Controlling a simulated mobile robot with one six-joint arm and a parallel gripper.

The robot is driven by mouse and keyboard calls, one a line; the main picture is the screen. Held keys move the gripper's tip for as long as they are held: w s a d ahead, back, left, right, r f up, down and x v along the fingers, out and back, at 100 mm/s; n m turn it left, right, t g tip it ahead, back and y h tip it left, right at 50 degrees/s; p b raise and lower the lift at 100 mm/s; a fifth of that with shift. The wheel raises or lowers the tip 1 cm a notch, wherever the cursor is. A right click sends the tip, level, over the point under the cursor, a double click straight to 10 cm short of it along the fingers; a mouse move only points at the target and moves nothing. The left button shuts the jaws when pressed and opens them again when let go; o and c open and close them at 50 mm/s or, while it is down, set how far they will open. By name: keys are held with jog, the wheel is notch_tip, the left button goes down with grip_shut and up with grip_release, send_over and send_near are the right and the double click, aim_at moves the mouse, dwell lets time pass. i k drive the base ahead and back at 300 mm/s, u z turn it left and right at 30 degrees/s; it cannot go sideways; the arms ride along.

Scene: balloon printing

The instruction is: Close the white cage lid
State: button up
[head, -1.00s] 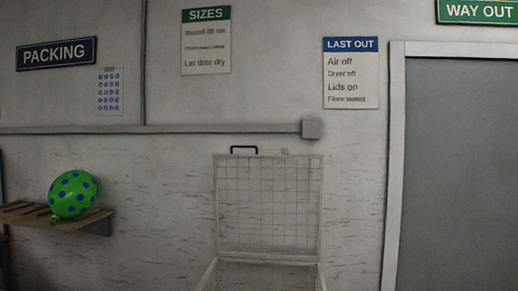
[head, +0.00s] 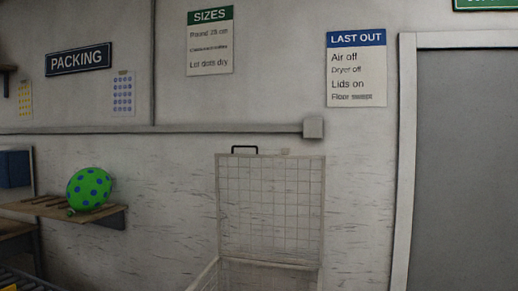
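The white cage (head: 205,277) stands against the wall at the bottom centre of the head view, and only its top edge shows. Its wire-grid lid (head: 320,210) is open and stands upright at the back of the cage. A black handle (head: 244,149) sits on the lid's top edge, left of its middle. The cage's lower part and inside are mostly cut off by the picture's bottom edge. My gripper is not in view.
A green balloon with blue dots (head: 89,189) rests on a wooden wall shelf (head: 105,217) left of the cage. A grey door (head: 465,170) is at the right. A roller-like surface (head: 25,280) shows at the bottom left. A pipe (head: 200,128) runs along the wall above the lid.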

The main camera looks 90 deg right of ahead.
aim_at(285, 151)
jog(key=z, duration=4.8)
jog(key=i, duration=0.15)
jog(key=u, duration=3.2)
jog(key=i, duration=1)
jog(key=z, duration=0.15)
jog(key=k, duration=0.7)
jog(key=z, duration=0.05)
